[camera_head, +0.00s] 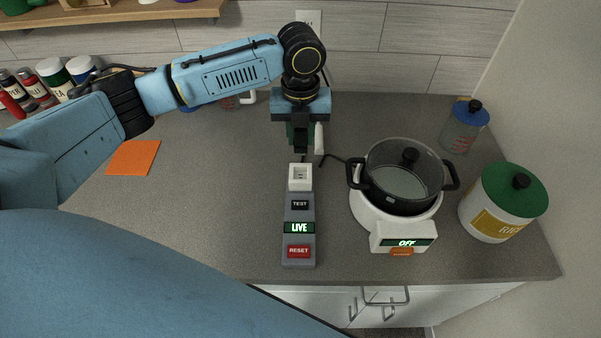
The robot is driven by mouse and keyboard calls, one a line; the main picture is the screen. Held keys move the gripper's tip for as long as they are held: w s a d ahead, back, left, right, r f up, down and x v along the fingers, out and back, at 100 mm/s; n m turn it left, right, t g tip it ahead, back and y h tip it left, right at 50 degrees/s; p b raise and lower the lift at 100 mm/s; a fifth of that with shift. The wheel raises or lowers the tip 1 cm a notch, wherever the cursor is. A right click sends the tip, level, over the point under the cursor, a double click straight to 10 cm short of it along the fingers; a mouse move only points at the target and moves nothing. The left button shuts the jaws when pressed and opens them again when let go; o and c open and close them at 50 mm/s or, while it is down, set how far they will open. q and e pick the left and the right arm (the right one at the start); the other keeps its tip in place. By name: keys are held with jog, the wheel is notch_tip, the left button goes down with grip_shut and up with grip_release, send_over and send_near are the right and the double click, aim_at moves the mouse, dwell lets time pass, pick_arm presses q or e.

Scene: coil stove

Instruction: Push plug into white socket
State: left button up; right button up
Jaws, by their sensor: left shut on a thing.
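My left gripper (302,143) points down just behind the white socket (300,176). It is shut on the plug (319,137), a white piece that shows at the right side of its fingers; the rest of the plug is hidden. The plug is apart from the socket, above and behind it in the picture. A dark cord (333,158) runs from near the fingers to the coil stove (390,233). The socket sits at the back end of a grey unit (298,263) with TEST and RESET buttons and a lit LIVE sign. My right gripper is not in view.
A black pot (404,205) with a glass lid stands on the stove, whose display reads OFF. A rice canister (492,223) and a blue-lidded jar (464,127) stand right. An orange square (133,157) lies left. Several spice jars line the back left.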

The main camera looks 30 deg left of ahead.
pick_arm(q)
notch_tip(320, 180, down, 10)
jog(key=shift+r, duration=0.1)
dwell(0.4)
jog(key=shift+f, duration=0.2)
jog(key=o, duration=1)
jog(key=shift+r, duration=0.1)
notch_tip(320, 180, up, 12)
jog(key=shift+r, duration=0.1)
jog(key=shift+s, duration=0.1)
